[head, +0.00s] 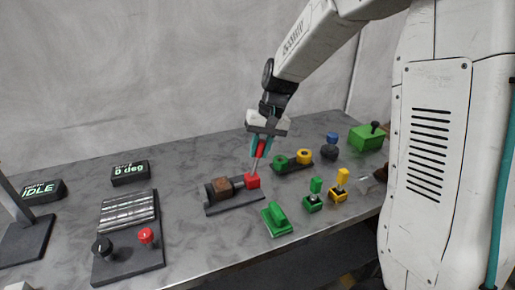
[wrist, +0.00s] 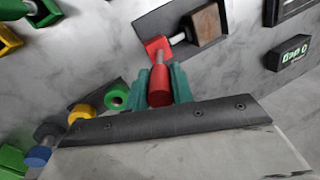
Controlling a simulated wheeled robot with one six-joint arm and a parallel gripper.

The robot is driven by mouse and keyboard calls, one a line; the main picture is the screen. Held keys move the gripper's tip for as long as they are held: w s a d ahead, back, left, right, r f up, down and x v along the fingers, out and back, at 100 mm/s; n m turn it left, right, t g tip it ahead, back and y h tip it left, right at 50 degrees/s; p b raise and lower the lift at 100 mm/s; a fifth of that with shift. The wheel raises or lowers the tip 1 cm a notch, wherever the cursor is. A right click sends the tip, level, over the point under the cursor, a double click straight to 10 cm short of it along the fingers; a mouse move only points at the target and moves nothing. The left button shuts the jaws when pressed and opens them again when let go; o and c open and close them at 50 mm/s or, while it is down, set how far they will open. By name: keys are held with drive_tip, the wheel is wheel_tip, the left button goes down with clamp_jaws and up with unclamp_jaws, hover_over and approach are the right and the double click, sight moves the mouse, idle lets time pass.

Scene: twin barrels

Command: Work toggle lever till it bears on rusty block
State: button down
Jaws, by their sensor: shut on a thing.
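The toggle lever has a red grip (wrist: 159,84) and stands nearly upright on a red bracket (head: 252,181). My gripper (head: 261,146) is shut on the red grip, with its teal fingers (wrist: 160,88) on either side of it. The rusty block (head: 218,188) sits at the left of the dark base plate (head: 236,201); it also shows at the top of the wrist view (wrist: 207,24). A grey rod (wrist: 177,39) runs from the bracket toward the block. I cannot tell whether its tip touches the block.
Right of the clamp are a green block (head: 277,219), small green (head: 313,201) and yellow (head: 339,190) upright pieces, and a plate with green and yellow rings (head: 303,157). A knob panel (head: 128,238) and a "0 deg" display (head: 130,172) stand left. Bare table lies behind the clamp.

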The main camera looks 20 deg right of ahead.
drive_tip(key=d+f+y, duration=0.3)
drive_tip(key=d+y, duration=0.2)
drive_tip(key=y, duration=0.3)
drive_tip(key=shift+d+f, duration=0.25)
drive_tip(key=shift+f, duration=0.15)
idle(0.3)
drive_tip(key=c, duration=1.2)
unclamp_jaws()
drive_tip(key=shift+d, duration=0.1)
drive_tip(key=v, duration=0.7)
drive_tip(key=shift+d+r, duration=0.2)
drive_tip(key=shift+d, duration=0.05)
